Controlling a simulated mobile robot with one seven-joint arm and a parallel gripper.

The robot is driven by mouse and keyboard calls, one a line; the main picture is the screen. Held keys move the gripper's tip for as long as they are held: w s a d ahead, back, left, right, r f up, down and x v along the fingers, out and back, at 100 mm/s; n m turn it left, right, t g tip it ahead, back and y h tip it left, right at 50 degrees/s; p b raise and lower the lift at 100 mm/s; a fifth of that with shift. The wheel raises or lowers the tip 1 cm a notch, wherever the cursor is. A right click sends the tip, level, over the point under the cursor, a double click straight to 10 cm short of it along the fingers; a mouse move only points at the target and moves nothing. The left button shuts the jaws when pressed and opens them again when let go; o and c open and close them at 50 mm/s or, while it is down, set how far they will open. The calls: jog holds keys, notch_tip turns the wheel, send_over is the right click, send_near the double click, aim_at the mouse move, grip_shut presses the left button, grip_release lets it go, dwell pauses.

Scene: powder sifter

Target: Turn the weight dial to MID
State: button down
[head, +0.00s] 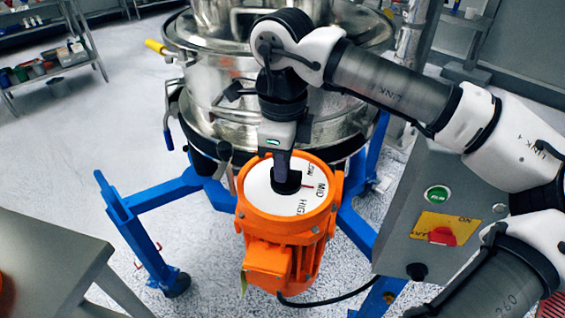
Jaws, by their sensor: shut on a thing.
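The weight dial's white disc (285,205) sits on top of the orange motor (275,225) under the sifter. It carries the words LOW, MID and HIGH along its right side. The black dial knob (287,184) is at its middle. A short red mark (308,186) beside the knob points right, toward the MID label (321,190). My gripper (284,172) comes down from above and is shut on the knob. The gripper and arm hide part of the disc's far side, and the fingertips' exact hold on the knob is hard to make out.
The steel sifter (205,95) stands behind the motor on a blue frame (150,195). A grey control box (430,210) with a green button and a red switch is at the right. A grey table (45,265) is at the lower left. A black cable (330,300) leaves the motor.

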jog(key=c, duration=1.4)
grip_release()
jog(key=shift+c, duration=0.2)
notch_tip(320, 180, up, 14)
jog(key=shift+p, duration=0.3)
